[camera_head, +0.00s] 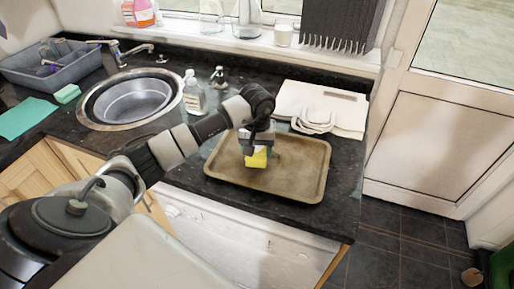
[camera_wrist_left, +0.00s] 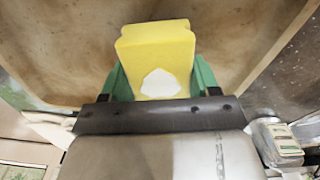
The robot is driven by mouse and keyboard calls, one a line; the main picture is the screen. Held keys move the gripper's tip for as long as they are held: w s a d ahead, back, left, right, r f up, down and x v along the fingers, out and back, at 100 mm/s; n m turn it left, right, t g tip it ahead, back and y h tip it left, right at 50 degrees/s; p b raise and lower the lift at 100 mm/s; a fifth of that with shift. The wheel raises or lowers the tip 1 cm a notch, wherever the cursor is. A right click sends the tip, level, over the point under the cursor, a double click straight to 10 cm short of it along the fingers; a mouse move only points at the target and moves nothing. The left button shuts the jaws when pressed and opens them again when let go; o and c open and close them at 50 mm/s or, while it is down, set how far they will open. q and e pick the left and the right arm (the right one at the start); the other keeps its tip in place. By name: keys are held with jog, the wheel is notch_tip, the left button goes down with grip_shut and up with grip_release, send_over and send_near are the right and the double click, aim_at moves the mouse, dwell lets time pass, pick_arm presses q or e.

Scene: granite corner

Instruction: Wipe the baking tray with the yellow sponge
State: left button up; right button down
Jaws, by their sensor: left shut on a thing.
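The brown baking tray (camera_head: 300,180) lies on the dark counter to the right of the sink. Its stained surface (camera_wrist_left: 60,50) fills much of the left wrist view. My left gripper (camera_head: 258,146) is over the tray's left part, shut on the yellow sponge (camera_head: 257,160). In the left wrist view the sponge (camera_wrist_left: 157,50) sits between the green fingers, with a white patch on its near face. The sponge is at or just above the tray; I cannot tell whether it touches. My right gripper is not in view.
A soap bottle (camera_head: 194,94) and a small dark bottle (camera_head: 218,76) stand behind the tray. Folded white cloths (camera_head: 325,105) lie at its back right. The round sink (camera_head: 133,98), a green sponge (camera_head: 67,94) and a grey dish rack (camera_head: 50,66) are farther left.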

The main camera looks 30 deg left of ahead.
pick_arm(q)
jog(key=shift+f+b, duration=0.95)
jog(key=shift+f, duration=0.05)
